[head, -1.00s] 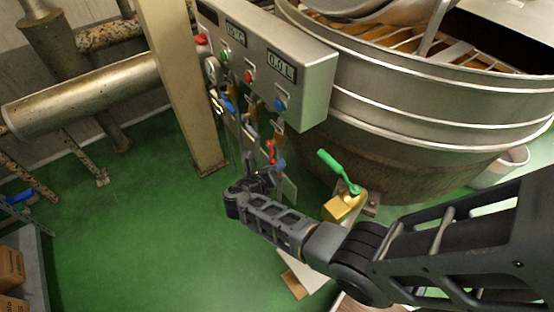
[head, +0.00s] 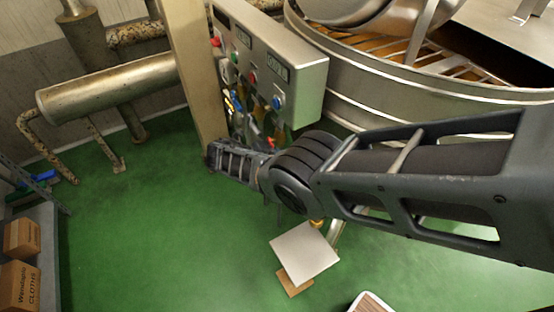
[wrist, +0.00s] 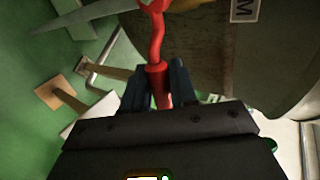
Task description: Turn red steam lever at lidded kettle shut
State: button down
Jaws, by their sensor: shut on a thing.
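The red steam lever (wrist: 155,35) stands in the wrist view, its grip running down between the fingers of my gripper (wrist: 158,82). The gripper is shut on this grip. In the head view a bit of red, probably the lever (head: 270,142), shows below the control box; my arm hides most of that area and the gripper's fingers. The lidded kettle (head: 420,82) is the large round steel vessel at the upper right, with its lid (head: 345,10) at the top edge. Its wall (wrist: 225,55) is dark in the wrist view.
The grey control box (head: 300,75) with coloured buttons overhangs the lever area. A beige post (head: 192,70) stands close at left. A pale plate (head: 303,252) is low in front. Boxes (head: 20,285) sit at far left. Green floor (head: 140,230) is open between.

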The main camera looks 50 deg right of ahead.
jog(key=shift+r, duration=0.2)
dwell(0.5)
jog(key=c, duration=1)
grip_release()
jog(key=shift+c, duration=0.2)
jog(key=p+v, duration=0.2)
jog(key=v, duration=0.5)
jog(key=shift+w+a+r, duration=0.2)
jog(key=shift+w+a, duration=0.05)
jog(key=shift+a, duration=0.05)
jog(key=shift+f, duration=0.1)
